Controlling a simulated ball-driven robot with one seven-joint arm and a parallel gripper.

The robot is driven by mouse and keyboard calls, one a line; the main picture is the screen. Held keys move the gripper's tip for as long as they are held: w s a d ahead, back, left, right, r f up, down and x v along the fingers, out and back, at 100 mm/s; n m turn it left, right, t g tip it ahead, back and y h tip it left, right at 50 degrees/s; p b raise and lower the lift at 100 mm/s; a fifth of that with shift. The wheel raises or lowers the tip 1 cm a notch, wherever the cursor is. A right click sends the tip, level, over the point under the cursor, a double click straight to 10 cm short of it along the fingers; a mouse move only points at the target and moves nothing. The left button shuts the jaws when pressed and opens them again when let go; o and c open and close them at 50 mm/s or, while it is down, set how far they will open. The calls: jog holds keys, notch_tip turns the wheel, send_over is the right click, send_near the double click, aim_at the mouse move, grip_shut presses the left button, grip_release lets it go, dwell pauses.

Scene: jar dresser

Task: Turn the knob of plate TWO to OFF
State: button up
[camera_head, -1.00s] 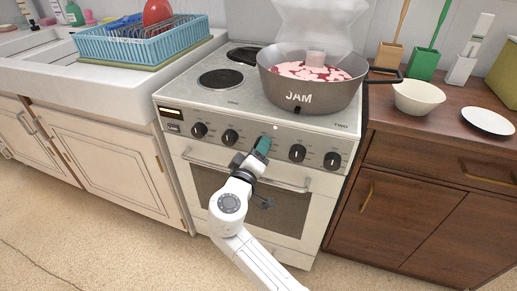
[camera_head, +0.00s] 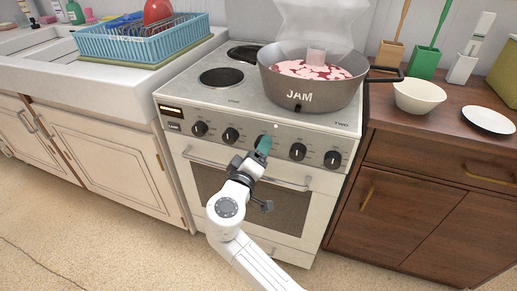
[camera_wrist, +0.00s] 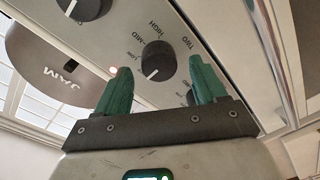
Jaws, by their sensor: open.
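The white stove's front panel (camera_head: 215,122) carries a row of black knobs with white pointer lines.
A large JAM pot (camera_head: 308,92) sits on the stove's right side. The oven door handle (camera_head: 205,160) runs below the knobs. Another knob (camera_head: 297,152) is just right of my gripper, and one (camera_head: 230,135) is to its left. A wooden counter (camera_head: 440,128) adjoins on the right.

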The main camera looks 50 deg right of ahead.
jog(key=v, duration=0.9)
jog(key=shift+a, duration=0.3)
jog(key=shift+s, duration=0.1)
jog(key=s+d+f+g+y, duration=0.2)
jog(key=s+f+g+y, duration=0.2)
jog(key=s+f+y, duration=0.9)
jog(key=s+a+f+n+g+y, duration=0.2)
jog(key=s+a+f+y, duration=0.1)
jog(key=s+a+f, duration=0.55)
notch_tip(320, 180, up, 19)
jog(key=s+d+p, duration=0.1)
jog(key=p, duration=1.6)
jog(key=shift+d+f, duration=0.25)
jog(key=shift+d, duration=0.05)
jog(key=shift+c, duration=0.2)
